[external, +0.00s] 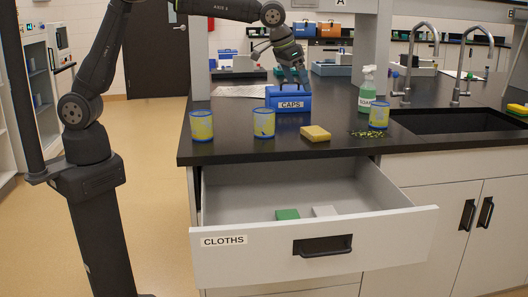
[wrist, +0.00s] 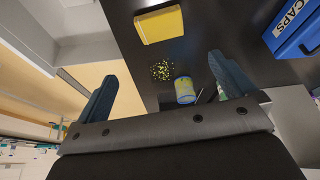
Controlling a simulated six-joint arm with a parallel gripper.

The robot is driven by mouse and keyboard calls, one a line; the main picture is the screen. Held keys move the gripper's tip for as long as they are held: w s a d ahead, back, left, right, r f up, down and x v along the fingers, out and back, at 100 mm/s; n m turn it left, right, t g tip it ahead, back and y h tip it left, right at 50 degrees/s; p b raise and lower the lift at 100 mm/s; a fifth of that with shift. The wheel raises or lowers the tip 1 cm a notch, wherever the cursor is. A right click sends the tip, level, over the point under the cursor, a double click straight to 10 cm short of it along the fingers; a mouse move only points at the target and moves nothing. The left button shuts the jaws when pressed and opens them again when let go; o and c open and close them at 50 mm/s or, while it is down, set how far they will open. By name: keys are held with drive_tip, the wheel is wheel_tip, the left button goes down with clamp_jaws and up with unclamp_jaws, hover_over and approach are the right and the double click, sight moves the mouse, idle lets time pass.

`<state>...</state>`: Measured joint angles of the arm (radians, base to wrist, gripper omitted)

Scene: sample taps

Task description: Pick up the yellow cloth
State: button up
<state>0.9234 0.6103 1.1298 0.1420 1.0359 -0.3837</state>
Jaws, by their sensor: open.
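The yellow cloth (external: 315,133), a folded block, lies flat on the black counter near its front edge, above the open drawer. A yellow block that looks like it shows at the top of the wrist view (wrist: 160,24). My gripper (external: 292,82) is open and empty, above and behind the blue CAPS bin, back and left of the cloth. In the wrist view its two spread fingers (wrist: 163,68) have nothing between them, and the cloth is apart from them.
A drawer labelled CLOTHS (external: 320,245) is open, holding a green block (external: 287,214) and a pale block (external: 325,211). The CAPS bin (external: 289,98), yellow-blue cups (external: 264,123), a green spray bottle (external: 367,91) and scattered bits (external: 365,133) are on the counter. A sink (external: 435,122) is right.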

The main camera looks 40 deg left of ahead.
sight(316, 130)
drive_tip(key=x, duration=1.7)
drive_tip(key=shift+w+d+f, duration=0.1)
drive_tip(key=shift+w, duration=0.05)
drive_tip(key=c, duration=0.7)
